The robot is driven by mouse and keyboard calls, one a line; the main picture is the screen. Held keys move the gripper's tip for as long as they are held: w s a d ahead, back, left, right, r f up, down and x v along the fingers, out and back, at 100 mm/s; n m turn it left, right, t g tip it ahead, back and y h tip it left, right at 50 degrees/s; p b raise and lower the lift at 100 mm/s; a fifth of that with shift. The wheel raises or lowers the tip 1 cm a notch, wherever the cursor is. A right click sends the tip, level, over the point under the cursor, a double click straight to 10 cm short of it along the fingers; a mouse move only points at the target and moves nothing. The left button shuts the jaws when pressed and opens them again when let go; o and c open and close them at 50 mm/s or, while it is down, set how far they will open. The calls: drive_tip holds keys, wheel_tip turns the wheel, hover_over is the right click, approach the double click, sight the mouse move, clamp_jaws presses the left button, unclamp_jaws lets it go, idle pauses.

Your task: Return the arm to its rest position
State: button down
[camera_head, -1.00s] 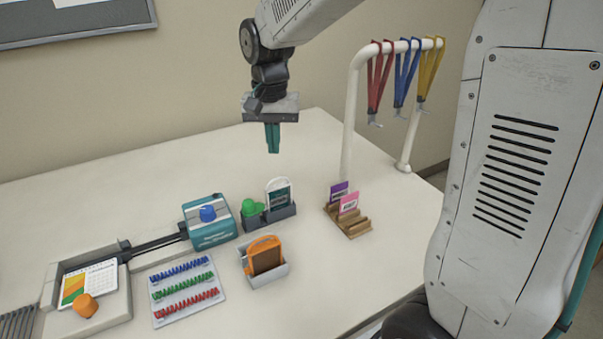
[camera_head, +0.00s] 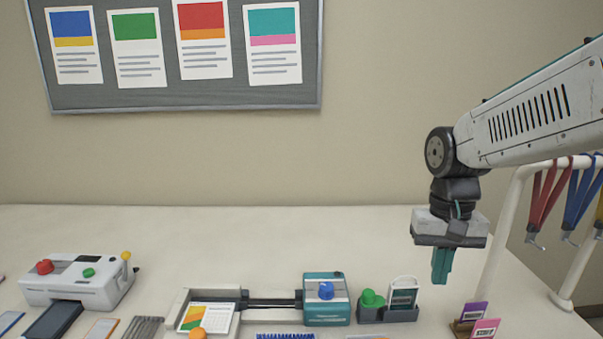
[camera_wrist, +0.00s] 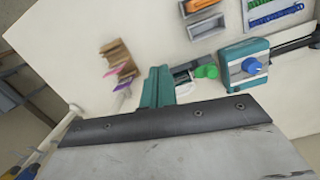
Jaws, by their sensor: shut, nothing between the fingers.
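My gripper (camera_head: 441,266) hangs from my raised arm at the right of the head view, its teal fingers pointing down and closed together. It is empty and appears to be above the table (camera_head: 380,240), apart from everything on it. In the wrist view my gripper (camera_wrist: 158,87) shows its teal fingers at the middle, with the table things beyond them.
A lanyard rack (camera_head: 508,215) with red, blue and yellow lanyards stands right of my gripper. Below are a wooden card holder (camera_head: 461,328), a grey holder (camera_head: 388,315) and a teal-ended device (camera_head: 327,312). A white laminator (camera_head: 88,283) stands left. The table's back strip is clear.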

drive_tip(key=s+d+r+n+t, duration=0.2)
drive_tip(key=s, duration=1.5)
drive_tip(key=shift+r, duration=0.4)
